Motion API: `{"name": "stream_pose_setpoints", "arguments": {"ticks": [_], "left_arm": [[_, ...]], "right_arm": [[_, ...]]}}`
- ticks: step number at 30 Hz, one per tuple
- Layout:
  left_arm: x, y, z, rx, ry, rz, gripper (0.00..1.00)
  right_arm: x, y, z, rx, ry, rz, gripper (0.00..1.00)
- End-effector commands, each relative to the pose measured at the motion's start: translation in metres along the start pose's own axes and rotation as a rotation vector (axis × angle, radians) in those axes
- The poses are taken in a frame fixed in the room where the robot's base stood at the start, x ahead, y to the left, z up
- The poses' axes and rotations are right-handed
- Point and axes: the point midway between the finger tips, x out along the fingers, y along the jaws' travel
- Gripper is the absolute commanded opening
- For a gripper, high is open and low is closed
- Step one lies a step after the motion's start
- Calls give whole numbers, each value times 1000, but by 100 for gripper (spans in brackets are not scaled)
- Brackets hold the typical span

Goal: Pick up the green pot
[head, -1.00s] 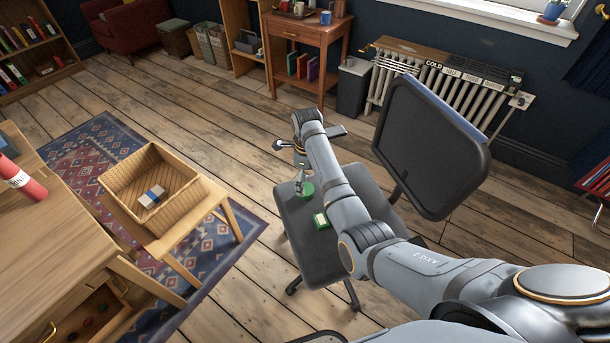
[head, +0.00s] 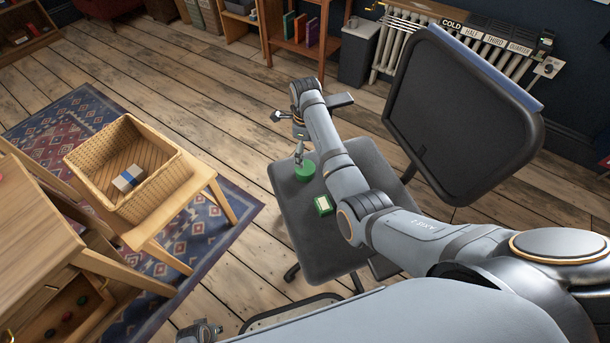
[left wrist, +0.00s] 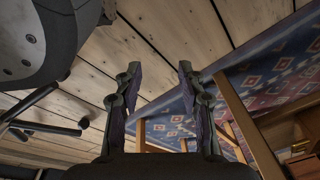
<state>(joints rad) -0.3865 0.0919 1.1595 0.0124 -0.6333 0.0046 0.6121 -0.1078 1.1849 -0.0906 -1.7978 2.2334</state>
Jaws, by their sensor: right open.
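A round green pot (head: 305,173) sits on the grey seat of an office chair. It is small, and my right gripper partly covers it. My right gripper (head: 299,156) points down from above at the pot's far left side, open. Whether its fingers touch the pot is too small to tell. In the left wrist view my left gripper (left wrist: 157,77) is open, with nothing between its fingers. That view shows floor and rug beyond them, and no pot.
A green box (head: 323,205) with a pale top lies on the chair seat (head: 332,247) near the pot. The chair's dark backrest (head: 462,112) stands to the right. A wicker basket (head: 92,185) with a small block sits on a wooden chair at left.

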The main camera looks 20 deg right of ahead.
Motion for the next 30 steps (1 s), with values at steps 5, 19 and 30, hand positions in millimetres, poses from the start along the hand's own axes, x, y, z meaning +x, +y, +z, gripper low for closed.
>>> {"name": "stream_pose_setpoints", "arguments": {"ticks": [5, 19, 30], "left_arm": [[-4, 2, -15, -1, 6, 3, 40], [-32, 10, -45, -4, 2, 20, 40], [-70, 18, -66, -3, -11, 39, 40]], "right_arm": [[31, 1, -1, 0, 2, 3, 92], [72, 0, 0, 0, 2, 3, 92], [103, 0, 2, 0, 0, 1, 92]]}}
